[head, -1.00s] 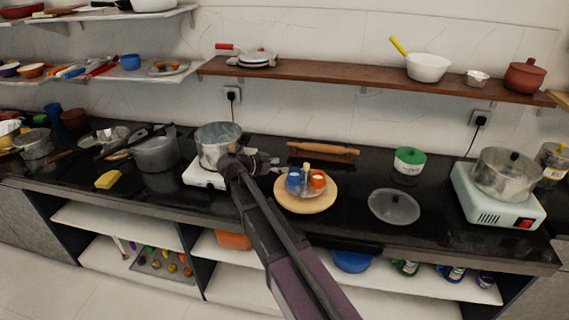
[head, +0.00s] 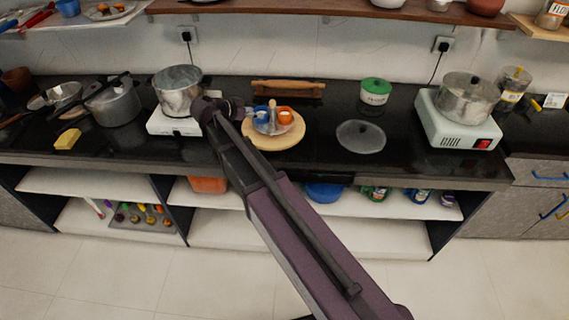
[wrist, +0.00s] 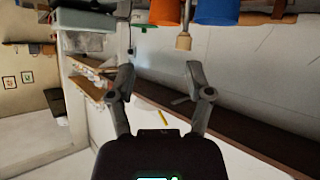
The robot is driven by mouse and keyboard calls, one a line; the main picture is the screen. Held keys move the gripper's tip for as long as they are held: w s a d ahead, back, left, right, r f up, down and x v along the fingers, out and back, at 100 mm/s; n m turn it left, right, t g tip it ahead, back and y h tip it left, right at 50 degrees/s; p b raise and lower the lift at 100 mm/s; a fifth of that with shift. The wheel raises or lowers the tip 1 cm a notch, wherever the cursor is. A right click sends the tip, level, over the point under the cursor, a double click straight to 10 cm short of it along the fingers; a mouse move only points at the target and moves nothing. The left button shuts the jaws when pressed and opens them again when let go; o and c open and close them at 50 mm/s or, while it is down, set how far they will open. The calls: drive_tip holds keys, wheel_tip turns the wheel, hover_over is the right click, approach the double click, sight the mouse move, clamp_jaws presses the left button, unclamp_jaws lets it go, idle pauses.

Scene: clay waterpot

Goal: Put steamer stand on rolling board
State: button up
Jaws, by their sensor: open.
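The steamer stand (head: 266,126) is a grey metal piece with a blue cup, an orange cup and an upright wooden-topped post. In the head view it appears to rest on the round wooden rolling board (head: 289,138) on the black counter. My gripper (head: 238,106) is just left of the stand, apart from the cups. In the wrist view my gripper (wrist: 159,72) has its fingers spread with nothing between them. The wooden post top (wrist: 184,42), the orange cup (wrist: 165,11) and the blue cup show upside down at the top, beyond the fingers. The stand's base is hidden there.
A metal pot (head: 178,92) on a white stove stands close left of my gripper. A rolling pin (head: 288,89) lies behind the board. A flat lid (head: 361,137) and a green-lidded jar (head: 375,92) are to the right. My arm crosses the counter's front edge.

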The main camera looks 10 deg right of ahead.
drive_tip(key=s+d+f+n+g+y, duration=0.2)
drive_tip(key=s+d+f+n+y, duration=0.1)
drive_tip(key=s, duration=0.8)
drive_tip(key=s+d+f+n+g+y, duration=0.3)
drive_tip(key=s+f+n+y, duration=0.3)
drive_tip(key=s, duration=0.5)
drive_tip(key=shift+d+f+n+y, duration=0.2)
drive_tip(key=shift+d+n+y, duration=0.4)
drive_tip(key=shift+n+y, duration=0.45)
